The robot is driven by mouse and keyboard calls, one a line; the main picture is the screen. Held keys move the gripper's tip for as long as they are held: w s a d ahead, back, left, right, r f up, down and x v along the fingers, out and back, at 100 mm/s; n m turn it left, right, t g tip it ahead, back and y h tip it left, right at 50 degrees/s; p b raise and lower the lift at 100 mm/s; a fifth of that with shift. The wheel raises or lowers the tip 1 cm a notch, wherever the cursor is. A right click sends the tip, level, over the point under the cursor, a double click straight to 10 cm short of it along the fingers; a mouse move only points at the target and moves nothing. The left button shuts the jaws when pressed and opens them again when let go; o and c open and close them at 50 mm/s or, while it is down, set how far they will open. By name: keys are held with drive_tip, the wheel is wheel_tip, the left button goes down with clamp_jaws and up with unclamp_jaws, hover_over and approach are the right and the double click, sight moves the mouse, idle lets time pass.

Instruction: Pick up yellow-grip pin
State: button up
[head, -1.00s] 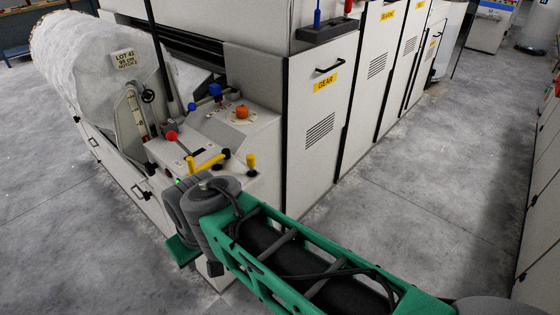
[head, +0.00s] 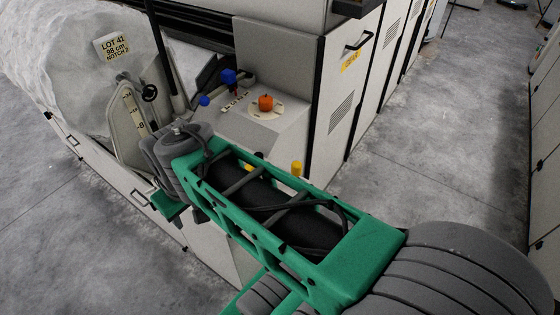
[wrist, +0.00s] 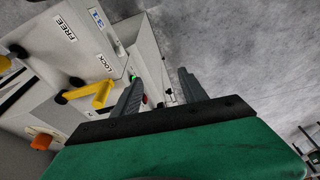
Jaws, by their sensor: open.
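Two yellow-grip parts sit on the machine's near panel; I cannot tell for sure which is the task's pin. In the wrist view, a yellow handle (wrist: 92,94) with a black end lies left of my gripper (wrist: 157,84), near the LOCK label. A second yellow grip (wrist: 4,64) shows at the left edge beside a black part. In the head view, a short upright yellow grip (head: 297,168) stands just beyond my green arm, and a small yellow piece (head: 248,168) shows through its frame. My gripper is open and empty, its fingers apart from both grips.
The orange knob (head: 265,103) and blue knobs (head: 229,76) stand on the panel. A white fibre roll (head: 85,55) lies at left. FREE and LOCK labels (wrist: 66,29) mark the machine face. Grey floor (head: 420,150) is clear at right.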

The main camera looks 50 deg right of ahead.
drive_tip(key=d+r+m+g, duration=0.1)
drive_tip(key=d+r, duration=0.1)
drive_tip(key=d, duration=1)
drive_tip(key=g+p, duration=0.2)
hover_over(296, 164)
drive_tip(key=shift+w+a+f+m, duration=0.1)
drive_tip(key=shift+w+a+m, duration=0.15)
drive_tip(key=shift+w+m, duration=0.05)
drive_tip(key=f, duration=0.7)
drive_tip(key=shift+s+d+f, duration=0.1)
drive_tip(key=shift+s+d, duration=0.2)
drive_tip(key=shift+s, duration=0.05)
drive_tip(key=shift+f, duration=0.3)
drive_tip(key=shift+c, duration=0.5)
clamp_jaws()
